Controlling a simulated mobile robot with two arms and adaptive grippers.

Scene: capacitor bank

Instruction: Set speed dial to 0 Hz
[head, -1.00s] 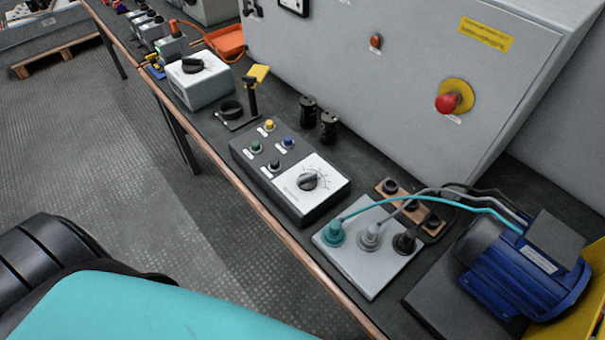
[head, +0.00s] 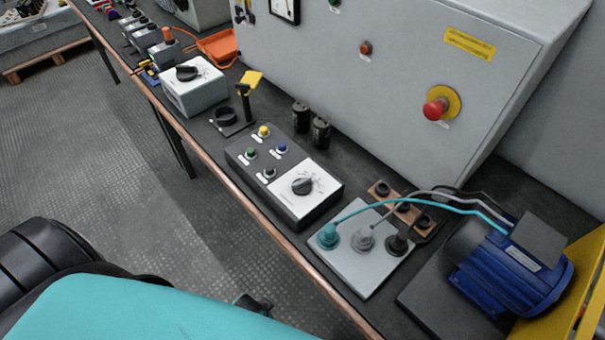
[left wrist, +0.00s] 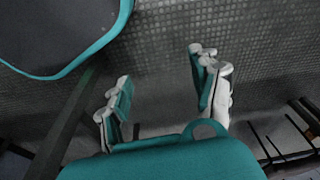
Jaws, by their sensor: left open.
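A dark control box (head: 248,165) lies on the bench in the middle of the head view. Its white panel carries a black dial (head: 303,185) with a printed scale; the scale numbers are too small to read. Several coloured push buttons sit on its other half. My left gripper (left wrist: 163,85) is open in the left wrist view, with nothing between its fingers and patterned floor behind them. In the head view my teal left arm crosses the lower left, in front of the bench and apart from the box. My right gripper does not show.
A white box with a larger black knob (head: 188,74) stands farther left. Two black cylinders (head: 310,124) stand behind the control box. A grey plate with cable plugs (head: 372,275) and a blue motor (head: 505,270) are at right. A cabinet with a red emergency button (head: 436,109) rises behind.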

